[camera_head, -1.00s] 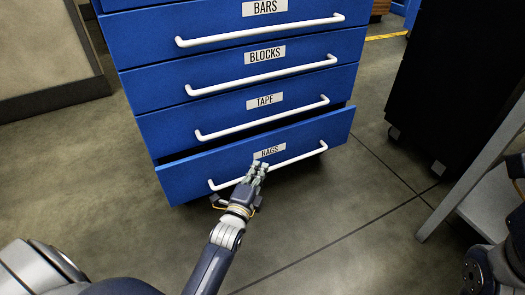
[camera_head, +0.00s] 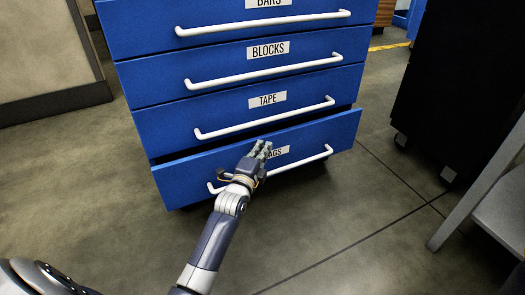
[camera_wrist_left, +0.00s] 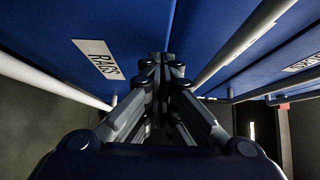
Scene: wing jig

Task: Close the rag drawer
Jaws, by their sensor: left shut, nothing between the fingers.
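The rag drawer (camera_head: 185,182) is the bottom drawer of a blue cabinet. It stands partly open, with a dark gap above its front. Its white handle (camera_head: 308,160) runs across the front. The RAGS label (camera_head: 279,152) is partly hidden by my left gripper (camera_head: 262,150). That gripper is shut and empty, in front of the drawer's middle, over the handle. I cannot tell whether it touches the drawer. In the left wrist view the closed fingers (camera_wrist_left: 160,65) point ahead between the RAGS label (camera_wrist_left: 97,58) and another drawer's handle (camera_wrist_left: 240,40). My right gripper is out of view.
The tape drawer (camera_head: 215,115) and the blocks drawer (camera_head: 215,70) above look shut. A black cabinet on casters (camera_head: 445,100) stands at the right, with a grey metal stand (camera_head: 500,205) nearer. The floor (camera_head: 370,215) in front of the drawers is clear.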

